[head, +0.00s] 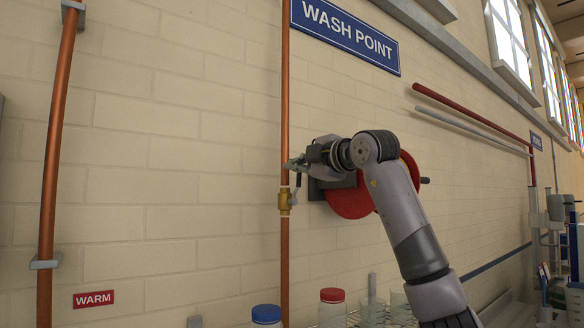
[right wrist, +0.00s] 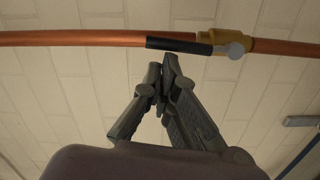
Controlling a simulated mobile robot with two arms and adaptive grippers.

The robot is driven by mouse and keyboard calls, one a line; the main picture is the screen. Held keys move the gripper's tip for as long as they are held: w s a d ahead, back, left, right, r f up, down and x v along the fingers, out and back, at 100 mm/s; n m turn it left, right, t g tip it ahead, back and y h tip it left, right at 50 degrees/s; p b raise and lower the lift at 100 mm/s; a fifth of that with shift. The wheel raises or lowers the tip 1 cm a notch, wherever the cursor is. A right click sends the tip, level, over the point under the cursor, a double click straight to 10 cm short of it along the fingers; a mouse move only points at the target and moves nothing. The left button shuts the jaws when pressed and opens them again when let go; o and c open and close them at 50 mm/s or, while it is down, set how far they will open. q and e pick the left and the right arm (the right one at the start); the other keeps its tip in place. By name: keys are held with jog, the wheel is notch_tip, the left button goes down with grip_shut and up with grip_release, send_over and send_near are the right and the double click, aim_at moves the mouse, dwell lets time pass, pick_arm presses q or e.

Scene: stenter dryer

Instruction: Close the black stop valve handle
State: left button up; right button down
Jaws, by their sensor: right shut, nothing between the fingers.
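The brass stop valve (head: 285,200) sits on a vertical copper pipe (head: 285,255); it also shows in the right wrist view (right wrist: 236,22). In that view its black handle (right wrist: 178,45) lies along the pipe, roughly parallel to it. My right gripper (head: 290,164) is beside the pipe, just above the valve body in the head view. The gripper also shows in the right wrist view (right wrist: 162,76), with its fingertips together, empty, close to the handle. I cannot tell whether they touch it. In the head view the handle is small and hard to make out. My left gripper is not in view.
A red round reel (head: 350,200) on the wall is partly hidden behind my right arm. A blue-lidded jar (head: 266,315) and a red-lidded jar (head: 332,308) stand below. Another copper pipe (head: 56,140) runs down the left.

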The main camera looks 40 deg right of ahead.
jog(key=s+d+f+m, duration=0.1)
jog(key=d+f+m, duration=0.4)
jog(key=d+m, duration=0.3)
jog(key=shift+d, duration=1)
jog(key=shift+s+f, duration=0.1)
jog(key=shift+s, duration=0.05)
dwell(0.4)
